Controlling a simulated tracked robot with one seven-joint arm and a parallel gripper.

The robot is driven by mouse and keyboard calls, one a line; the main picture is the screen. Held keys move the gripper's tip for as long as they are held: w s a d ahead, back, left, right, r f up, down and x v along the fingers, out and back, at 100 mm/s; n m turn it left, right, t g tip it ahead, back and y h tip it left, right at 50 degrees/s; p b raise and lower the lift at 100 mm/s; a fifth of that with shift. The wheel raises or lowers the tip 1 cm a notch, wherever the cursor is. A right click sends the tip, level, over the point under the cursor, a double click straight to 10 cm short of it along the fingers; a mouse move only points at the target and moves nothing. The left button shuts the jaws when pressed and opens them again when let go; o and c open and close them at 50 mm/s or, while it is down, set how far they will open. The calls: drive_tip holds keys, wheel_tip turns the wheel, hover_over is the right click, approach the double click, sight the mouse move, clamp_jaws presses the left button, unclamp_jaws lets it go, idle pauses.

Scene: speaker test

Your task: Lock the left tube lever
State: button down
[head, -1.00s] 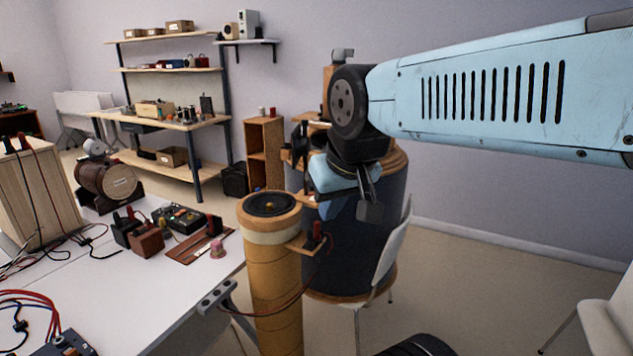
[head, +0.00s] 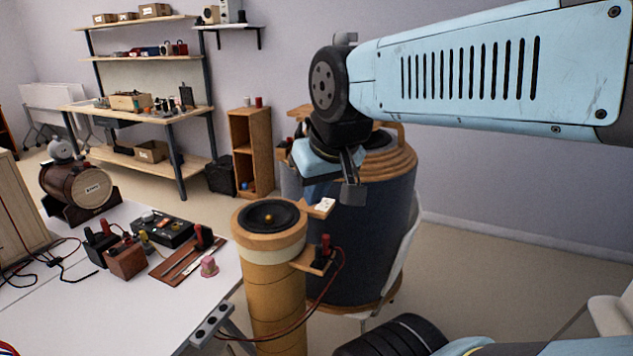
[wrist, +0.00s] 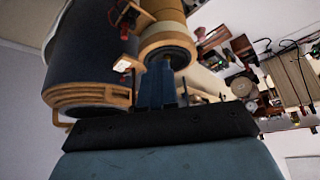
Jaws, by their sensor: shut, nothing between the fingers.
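A tan tube (head: 275,290) stands upright at the table's right edge, with a black speaker cone (head: 262,217) in its top. Two small wooden brackets stick out from it: one has a white plate (head: 324,204), the other red and black terminals (head: 324,250). I cannot tell a lever on it clearly. My gripper (head: 352,185) is shut and empty, above and right of the tube top in the head view, apart from it as far as I can see. In the wrist view my shut fingers (wrist: 161,85) point toward the tube (wrist: 163,30); the white plate (wrist: 123,65) lies left of them.
A large dark drum (head: 360,230) with wooden rims stands behind the tube, beside a white chair (head: 405,255). The white table (head: 100,305) at left holds a small barrel (head: 85,187), boxes and a board with a red-handled part (head: 190,260). Red and black wires hang from the terminals.

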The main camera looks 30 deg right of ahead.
drive_tip(key=shift+w, duration=0.1)
drive_tip(key=w+d+f+m+g+y, duration=0.2)
drive_tip(key=w+d+f+m+y, duration=0.2)
drive_tip(key=w+d+m, duration=0.85)
drive_tip(key=w+d+f+m+t+y, duration=0.1)
drive_tip(key=w+d+f+m+t, duration=0.15)
drive_tip(key=d+m, duration=0.5)
drive_tip(key=w+d+f+m+t+y, duration=0.1)
drive_tip(key=w+d+f+m+t, duration=0.15)
drive_tip(key=d+m, duration=0.55)
drive_tip(key=shift+m+g, duration=0.3)
drive_tip(key=shift+g, duration=0.2)
drive_tip(key=x, duration=0.4)
drive_tip(key=a+x, duration=0.1)
drive_tip(key=x, duration=0.3)
drive_tip(key=r+x, duration=0.1)
drive_tip(key=x, duration=0.3)
drive_tip(key=shift+w+a+r, duration=0.1)
drive_tip(key=shift+a, duration=0.2)
drive_tip(key=shift+w+a, duration=0.4)
drive_tip(key=shift+w, duration=0.15)
